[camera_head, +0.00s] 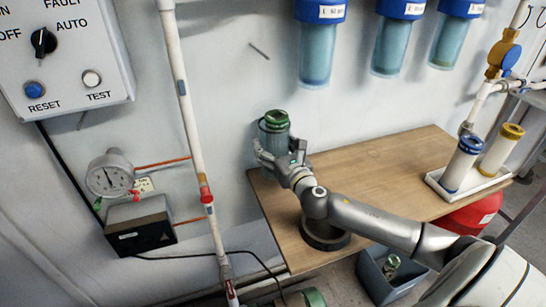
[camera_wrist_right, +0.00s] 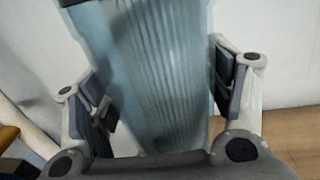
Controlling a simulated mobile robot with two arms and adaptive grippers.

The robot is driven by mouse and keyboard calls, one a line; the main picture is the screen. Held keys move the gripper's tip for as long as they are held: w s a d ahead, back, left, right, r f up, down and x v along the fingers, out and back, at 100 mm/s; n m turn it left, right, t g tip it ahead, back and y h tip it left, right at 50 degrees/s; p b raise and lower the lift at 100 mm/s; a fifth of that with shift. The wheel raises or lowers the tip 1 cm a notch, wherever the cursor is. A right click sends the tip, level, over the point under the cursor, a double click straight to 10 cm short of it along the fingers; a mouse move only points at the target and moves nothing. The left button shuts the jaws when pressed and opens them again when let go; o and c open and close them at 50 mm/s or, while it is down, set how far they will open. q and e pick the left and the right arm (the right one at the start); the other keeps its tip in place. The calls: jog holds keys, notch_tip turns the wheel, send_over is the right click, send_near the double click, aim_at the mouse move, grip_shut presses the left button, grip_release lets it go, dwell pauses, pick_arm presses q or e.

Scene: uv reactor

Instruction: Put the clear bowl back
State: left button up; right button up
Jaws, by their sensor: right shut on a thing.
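My right gripper (camera_head: 280,152) is shut on the clear bowl (camera_head: 274,140), held above the left back part of the wooden table, close to the wall. The bowl looks upright in the head view, and a green ring-shaped top (camera_head: 276,117) shows at its upper end. In the right wrist view the bluish clear bowl (camera_wrist_right: 160,75) stands between the two fingers, with a pleated cartridge visible through its wall. Blue-capped housings with bluish bowls hang on the wall: one at left (camera_head: 316,45), one in the middle (camera_head: 393,40) and one at right (camera_head: 450,35). My left gripper is not in view.
The wooden table (camera_head: 390,165) is mostly clear. A dark round ring (camera_head: 324,234) sits near its front edge. A white tray (camera_head: 478,190) holds a blue-ended cartridge (camera_head: 461,163) and a yellow-ended one (camera_head: 501,150). A grey bin (camera_head: 375,280) stands below. A white pipe (camera_head: 190,130) runs left.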

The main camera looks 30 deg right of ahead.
jog(key=shift+w+f+b, duration=0.2)
jog(key=shift+f, duration=0.75)
jog(key=shift+w+f+b, duration=0.15)
jog(key=shift+f, duration=0.75)
jog(key=shift+f, duration=0.15)
jog(key=o, duration=1.2)
jog(key=shift+s, duration=0.1)
jog(key=shift+o, duration=0.2)
jog(key=s, duration=0.4)
jog(key=s+a, duration=0.1)
jog(key=s, duration=0.3)
jog(key=s+a+b, duration=0.1)
jog(key=s, duration=0.2)
jog(key=shift+s, duration=0.4)
